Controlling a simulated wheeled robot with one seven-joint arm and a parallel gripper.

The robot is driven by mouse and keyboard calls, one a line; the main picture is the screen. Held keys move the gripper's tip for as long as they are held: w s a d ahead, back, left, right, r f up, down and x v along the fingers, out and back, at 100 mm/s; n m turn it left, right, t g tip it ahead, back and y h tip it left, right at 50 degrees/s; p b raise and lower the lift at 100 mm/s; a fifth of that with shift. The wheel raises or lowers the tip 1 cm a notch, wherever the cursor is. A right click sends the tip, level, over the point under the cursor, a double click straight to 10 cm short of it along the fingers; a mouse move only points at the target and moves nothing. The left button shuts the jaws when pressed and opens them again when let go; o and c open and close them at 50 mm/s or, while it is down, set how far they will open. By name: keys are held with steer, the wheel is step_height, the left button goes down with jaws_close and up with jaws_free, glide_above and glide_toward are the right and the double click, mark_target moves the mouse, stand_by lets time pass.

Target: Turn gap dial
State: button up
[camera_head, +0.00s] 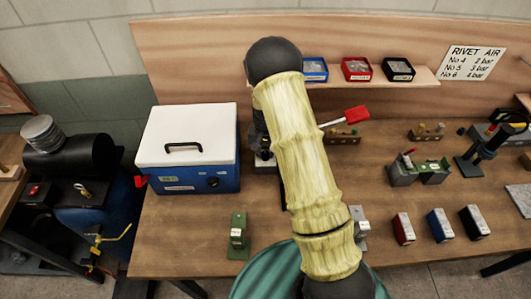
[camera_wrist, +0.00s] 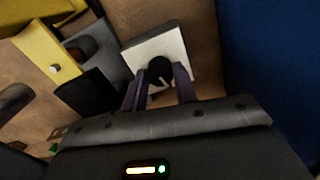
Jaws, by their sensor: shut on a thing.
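The gap dial (camera_wrist: 159,69) is a round black knob with a white pointer line, on a square white plate (camera_wrist: 145,48) in the wrist view. My gripper (camera_wrist: 160,78) is shut on the dial, with one dark finger on each side of it. The pointer line is partly visible, pointing towards the lower part of the picture. In the head view my arm covers the dial and my gripper. Part of a dark machine (camera_head: 259,132) shows just left of the arm, and a red-handled lever (camera_head: 346,117) sticks out to its right.
A blue box with a white lid (camera_head: 188,134) stands close on the left; a blue surface (camera_wrist: 275,55) fills the wrist view's right side. Yellow and grey machine parts (camera_wrist: 52,66) lie left of the dial. A green block (camera_head: 238,232) stands on the bench in front.

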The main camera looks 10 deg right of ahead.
mark_target(266, 154)
steer(key=shift+m, duration=1.2)
steer(key=o, duration=1)
steer(key=shift+c, duration=0.2)
step_height(266, 154, up, 18)
steer(key=b, duration=0.4)
steer(key=shift+f, duration=0.25)
